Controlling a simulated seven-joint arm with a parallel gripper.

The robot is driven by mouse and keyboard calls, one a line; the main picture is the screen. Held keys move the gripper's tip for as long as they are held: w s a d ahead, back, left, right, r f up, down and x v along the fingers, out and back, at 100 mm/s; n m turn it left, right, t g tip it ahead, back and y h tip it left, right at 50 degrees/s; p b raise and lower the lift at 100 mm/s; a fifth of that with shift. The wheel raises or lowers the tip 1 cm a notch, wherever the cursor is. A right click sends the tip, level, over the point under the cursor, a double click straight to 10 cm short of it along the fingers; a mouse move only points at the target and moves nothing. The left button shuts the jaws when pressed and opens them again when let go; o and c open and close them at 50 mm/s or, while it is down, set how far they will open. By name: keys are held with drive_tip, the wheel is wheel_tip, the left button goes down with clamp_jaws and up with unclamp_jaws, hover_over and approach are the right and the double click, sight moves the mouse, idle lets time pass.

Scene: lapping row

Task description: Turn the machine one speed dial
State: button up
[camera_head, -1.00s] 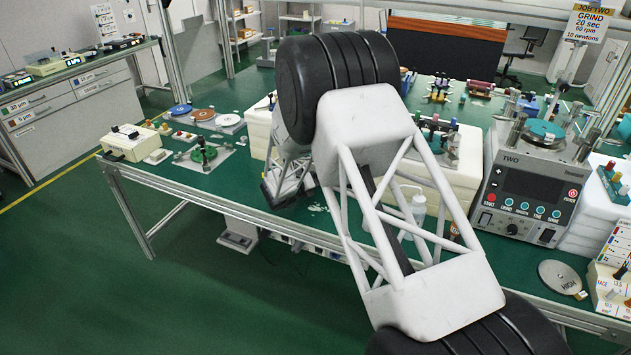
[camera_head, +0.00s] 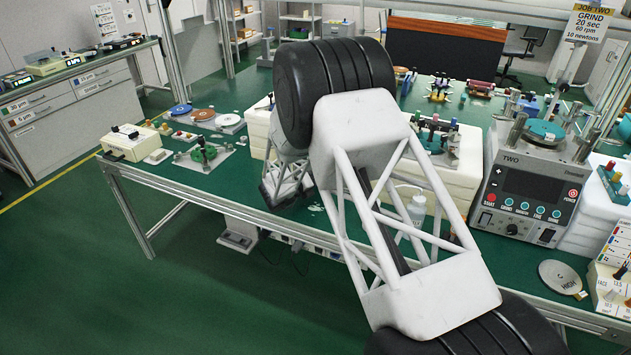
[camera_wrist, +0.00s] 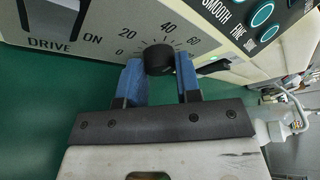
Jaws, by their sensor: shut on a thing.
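The speed dial (camera_wrist: 159,58) is a black round knob on the pale front panel of a machine (camera_wrist: 190,48), under a printed scale that runs from 0 past 20 and 40 to 60. My gripper (camera_wrist: 161,74) has its two blue fingers on either side of this knob and is shut on it. The dial's pointer mark cannot be made out. In the head view my own arm hides the gripper, the dial and this machine's front.
The panel also bears a DRIVE switch (camera_wrist: 62,18) and several teal buttons (camera_wrist: 262,13). Machine TWO (camera_head: 530,185) stands on the right of the green bench, with a HIGH disc (camera_head: 560,277) in front.

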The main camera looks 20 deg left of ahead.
drive_tip(key=shift+a+f+n+t+h, duration=0.1)
drive_tip(key=shift+n+t+h, duration=0.45)
drive_tip(key=shift+n, duration=0.7)
drive_tip(key=shift+f+n+t+h, duration=0.1)
drive_tip(key=shift+n+t+h, duration=0.4)
drive_tip(key=shift+n, duration=0.75)
drive_tip(key=o, duration=0.9)
drive_tip(key=shift+v, duration=3.9)
